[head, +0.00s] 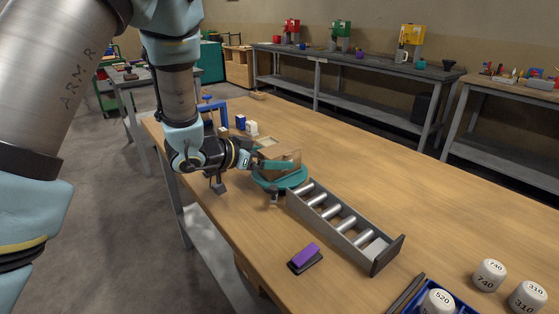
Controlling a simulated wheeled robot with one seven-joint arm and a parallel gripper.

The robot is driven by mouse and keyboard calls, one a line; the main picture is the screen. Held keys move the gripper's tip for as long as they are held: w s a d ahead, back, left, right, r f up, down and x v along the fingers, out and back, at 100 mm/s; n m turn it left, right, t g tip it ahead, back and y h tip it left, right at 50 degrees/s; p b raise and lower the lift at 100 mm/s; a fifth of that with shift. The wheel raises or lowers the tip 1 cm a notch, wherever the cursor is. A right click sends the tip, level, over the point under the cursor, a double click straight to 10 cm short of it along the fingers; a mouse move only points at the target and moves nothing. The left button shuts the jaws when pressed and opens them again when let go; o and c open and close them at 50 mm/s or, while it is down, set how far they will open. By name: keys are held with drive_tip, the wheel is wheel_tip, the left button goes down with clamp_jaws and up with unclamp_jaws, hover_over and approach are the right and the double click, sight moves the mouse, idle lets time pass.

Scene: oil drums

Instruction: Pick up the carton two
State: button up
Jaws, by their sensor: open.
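A brown cardboard carton (292,158) sits on a round teal stand (282,183) near the middle of the wooden table; no number can be read on it. My gripper (270,157) reaches in from the left, level with the carton and at its near left side. Its jaws are open. A teal finger shows in front of the carton's lower side; the other finger is hard to make out. Whether the fingers touch the carton cannot be told from here. The carton's left part is partly hidden by my gripper.
A roller rack (340,225) lies just right of the stand. A purple-topped block (306,256) lies near the front edge. A blue frame (214,113) and small blue and white blocks (246,125) stand behind my wrist. Labelled white weights (489,274) are at the lower right.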

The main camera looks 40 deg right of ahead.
drive_tip(key=shift+x, duration=1.2)
drive_tip(key=c, duration=1.3)
drive_tip(key=shift+o, duration=0.2)
drive_tip(key=shift+r, duration=0.1)
